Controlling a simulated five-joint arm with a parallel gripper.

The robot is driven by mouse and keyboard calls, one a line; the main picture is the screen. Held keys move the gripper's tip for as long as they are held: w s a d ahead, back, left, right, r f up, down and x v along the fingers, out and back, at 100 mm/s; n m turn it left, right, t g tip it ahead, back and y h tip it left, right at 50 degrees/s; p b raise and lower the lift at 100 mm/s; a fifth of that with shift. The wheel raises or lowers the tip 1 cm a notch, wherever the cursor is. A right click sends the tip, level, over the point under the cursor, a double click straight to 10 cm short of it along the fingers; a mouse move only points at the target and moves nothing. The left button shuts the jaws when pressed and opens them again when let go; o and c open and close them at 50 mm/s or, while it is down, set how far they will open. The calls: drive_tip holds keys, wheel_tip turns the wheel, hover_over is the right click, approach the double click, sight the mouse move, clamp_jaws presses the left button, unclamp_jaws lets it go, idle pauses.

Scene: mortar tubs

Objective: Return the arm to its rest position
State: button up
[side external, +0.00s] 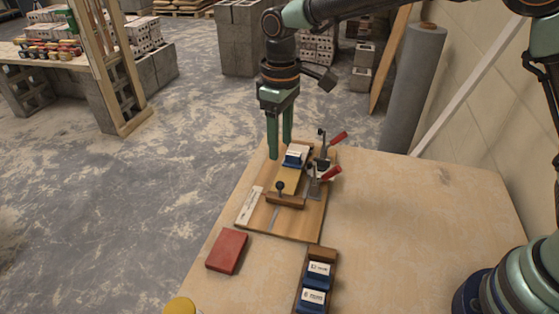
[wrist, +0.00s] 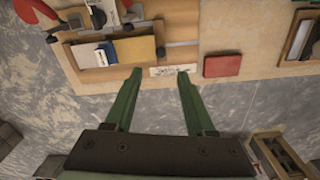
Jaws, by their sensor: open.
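My gripper (side external: 279,150) is open and empty, with its green fingers pointing down above the far left part of a wooden jig board (side external: 305,222). In the wrist view my gripper (wrist: 160,72) shows its two fingers apart with nothing between them. A blue item with a white label (side external: 295,155) sits on the board just right of the fingertips. A yellow piece (side external: 289,181) lies in front of it. I cannot tell the exact height of the fingertips over the board.
Red-handled clamps (side external: 328,173) stand at the board's right side. A red block (side external: 227,251) lies at the table's left edge. A wooden tray (side external: 330,256) with blue labelled items is at the front. The table's right side (side external: 420,235) is bare. A grey roll (side external: 412,88) stands behind.

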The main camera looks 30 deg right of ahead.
drive_tip(key=s+d+r+m+t, duration=0.2)
drive_tip(key=s+d+r, duration=0.3)
drive_tip(key=d, duration=0.3)
drive_tip(key=s+d+r+m+t, duration=0.25)
drive_tip(key=s+d+r, duration=0.25)
drive_tip(key=d, duration=0.3)
drive_tip(key=s+d+f+m+t, duration=0.1)
drive_tip(key=s+d+m, duration=0.1)
drive_tip(key=s+d, duration=0.2)
drive_tip(key=shift+s+f, duration=0.15)
drive_tip(key=shift+s, duration=0.75)
